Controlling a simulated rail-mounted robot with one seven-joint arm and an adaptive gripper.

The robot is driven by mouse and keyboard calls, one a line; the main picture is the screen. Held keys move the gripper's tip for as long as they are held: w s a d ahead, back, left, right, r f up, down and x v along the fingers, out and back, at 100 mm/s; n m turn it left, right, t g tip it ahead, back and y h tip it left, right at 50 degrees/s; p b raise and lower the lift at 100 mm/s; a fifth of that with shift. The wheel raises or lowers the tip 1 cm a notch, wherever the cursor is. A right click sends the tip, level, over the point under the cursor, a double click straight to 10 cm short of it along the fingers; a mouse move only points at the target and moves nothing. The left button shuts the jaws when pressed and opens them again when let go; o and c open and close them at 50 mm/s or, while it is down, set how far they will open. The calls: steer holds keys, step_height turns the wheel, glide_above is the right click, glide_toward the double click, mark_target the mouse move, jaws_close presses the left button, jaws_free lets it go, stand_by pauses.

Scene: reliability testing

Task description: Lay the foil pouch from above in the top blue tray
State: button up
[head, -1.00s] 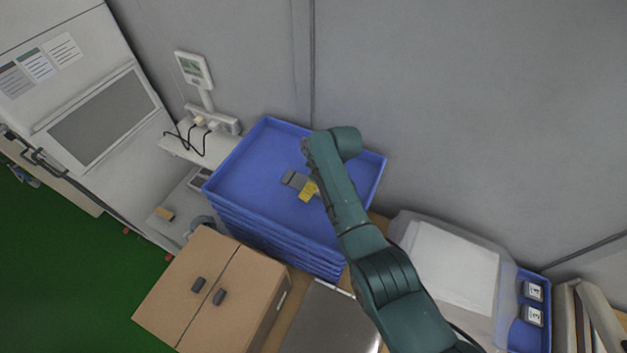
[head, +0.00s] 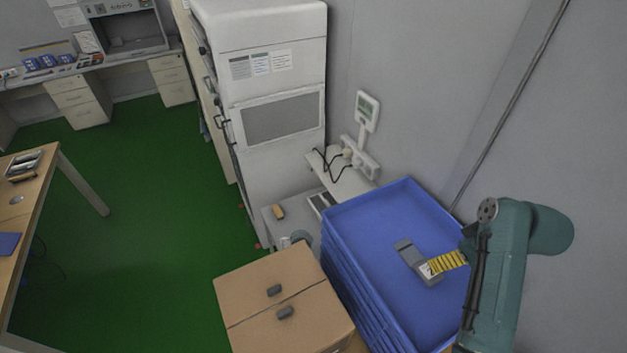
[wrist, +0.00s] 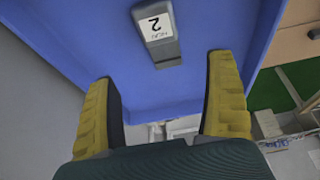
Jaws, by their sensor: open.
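The foil pouch (head: 407,251) is a grey, narrow piece with a white label at one end. It lies flat inside the top blue tray (head: 345,212) of a stack, and nothing holds it. In the wrist view the pouch (wrist: 165,50) shows its label, marked 2, on the blue tray floor (wrist: 225,20). My gripper (wrist: 161,68) is open, with its yellow fingers apart and the pouch beyond the tips, between them in the picture. In the head view my gripper (head: 440,264) is over the tray by the labelled end; the exact gap is hidden.
A cardboard box (head: 265,310) with two small dark pieces on top stands left of the tray stack. A white cabinet (head: 265,100) and a wall-mounted display (head: 366,110) are behind. The grey wall is close to the tray's right side. Green floor (head: 150,210) is open at left.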

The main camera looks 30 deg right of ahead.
steer(key=w+a+r+t+h, duration=0.1)
steer(key=w+a+r+t, duration=0.1)
steer(key=w+a+r, duration=0.35)
steer(key=w+a+r+t+h, duration=0.2)
steer(key=w+r, duration=0.1)
steer(key=w, duration=0.6)
steer(key=w+a+r+n+t, duration=0.1)
steer(key=w+a+r+t, duration=0.4)
steer(key=a+r, duration=0.6)
steer(key=s+a+r+t+y, duration=0.1)
steer(key=s+a+r+t, duration=0.3)
steer(key=a+r, duration=0.4)
steer(key=s+a+r+t+y, duration=0.2)
steer(key=s+a+r+t, duration=0.3)
steer(key=a+r, duration=0.4)
steer(key=a, duration=0.4)
steer(key=shift+r, duration=0.15)
